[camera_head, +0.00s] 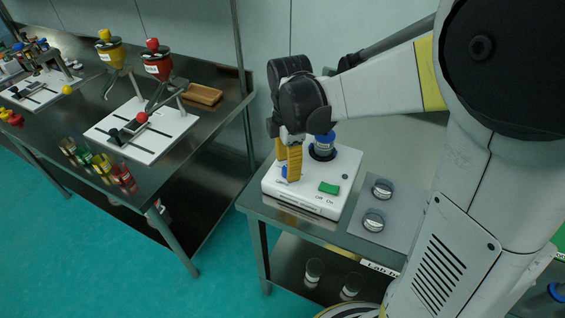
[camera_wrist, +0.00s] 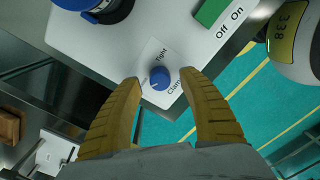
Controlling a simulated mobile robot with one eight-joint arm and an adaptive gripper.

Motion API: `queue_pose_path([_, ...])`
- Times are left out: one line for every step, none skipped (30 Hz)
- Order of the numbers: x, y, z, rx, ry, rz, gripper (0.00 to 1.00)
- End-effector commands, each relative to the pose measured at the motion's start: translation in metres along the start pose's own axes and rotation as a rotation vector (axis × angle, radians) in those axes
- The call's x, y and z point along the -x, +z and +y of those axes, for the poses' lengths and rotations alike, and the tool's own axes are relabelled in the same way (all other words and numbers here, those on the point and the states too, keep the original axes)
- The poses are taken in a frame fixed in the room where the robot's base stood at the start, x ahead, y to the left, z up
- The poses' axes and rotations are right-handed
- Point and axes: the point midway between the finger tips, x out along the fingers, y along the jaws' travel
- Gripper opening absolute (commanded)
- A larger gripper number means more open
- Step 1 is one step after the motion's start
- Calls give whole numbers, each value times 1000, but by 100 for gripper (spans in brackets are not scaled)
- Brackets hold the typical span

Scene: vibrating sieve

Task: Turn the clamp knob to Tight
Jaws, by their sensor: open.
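The vibrating sieve has a white base (camera_head: 308,196). In the wrist view the small round blue clamp knob (camera_wrist: 160,76) sits on a white label (camera_wrist: 157,52) reading "Tight" at its upper side and "Clamp" below right. A faint mark shows on the knob's left side; its exact setting is hard to read. My gripper (camera_wrist: 160,84) is open, its two yellow fingers pointing at the knob, one tip on either side, with small gaps visible. In the head view my gripper (camera_head: 288,172) is over the base's front left corner, and the knob (camera_head: 284,171) is partly hidden between the fingers.
A green switch (camera_head: 329,188) marked Off and On is on the base, right of the knob. The blue-banded sieve stack (camera_head: 323,146) stands behind. Two round containers (camera_head: 373,220) lie on a grey mat to the right. Another bench (camera_head: 165,180) with funnels and vials stands left.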

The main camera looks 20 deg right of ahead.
Motion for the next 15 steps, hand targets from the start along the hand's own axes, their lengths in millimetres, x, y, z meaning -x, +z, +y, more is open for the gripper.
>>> queue_pose_path([-7,0,0,0,0,0,49])
queue_pose_path([-10,0,0,0,0,0,49])
queue_pose_path([-12,0,0,0,0,0,49])
queue_pose_path([-13,0,0,0,0,0,49])
queue_pose_path([-14,0,0,0,0,0,49])
queue_pose_path([-14,0,0,0,0,0,49])
queue_pose_path([-14,0,0,-1,0,0,49])
queue_pose_path([-14,0,0,-1,0,0,49])
queue_pose_path([-14,0,0,-1,0,0,49])
queue_pose_path([-14,0,0,-1,0,0,49])
queue_pose_path([-14,0,0,-1,0,0,49])
queue_pose_path([-14,0,0,-1,0,0,49])
queue_pose_path([-14,0,0,-1,0,0,49])
queue_pose_path([-14,0,0,-1,0,0,42])
queue_pose_path([-14,0,0,-1,0,0,29])
